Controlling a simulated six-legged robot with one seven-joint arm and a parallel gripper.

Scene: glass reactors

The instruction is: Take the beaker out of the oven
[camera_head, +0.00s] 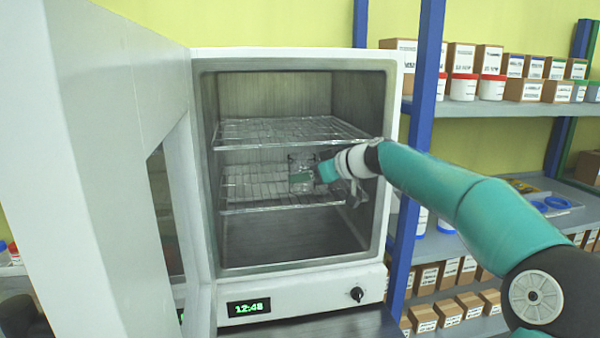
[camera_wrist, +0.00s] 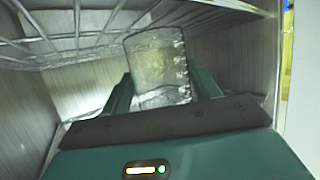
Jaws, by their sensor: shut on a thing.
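The oven (camera_head: 290,292) stands open, with its door (camera_head: 110,150) swung out to the left. Inside are two wire racks. The clear glass beaker (camera_head: 301,168) is at the lower rack (camera_head: 250,190), near its right half; I cannot tell whether it touches the rack. My gripper (camera_head: 308,178) reaches in through the right side of the opening and is shut on the beaker. In the wrist view the beaker (camera_wrist: 157,65) is between the two green fingers (camera_wrist: 158,92), and its lower part is partly hidden behind the gripper body.
The upper rack (camera_head: 290,130) is close above the beaker and gripper. The oven's right wall is close to my wrist. A blue-post shelf (camera_head: 421,120) with boxes and jars stands right of the oven. The open door bounds the left side.

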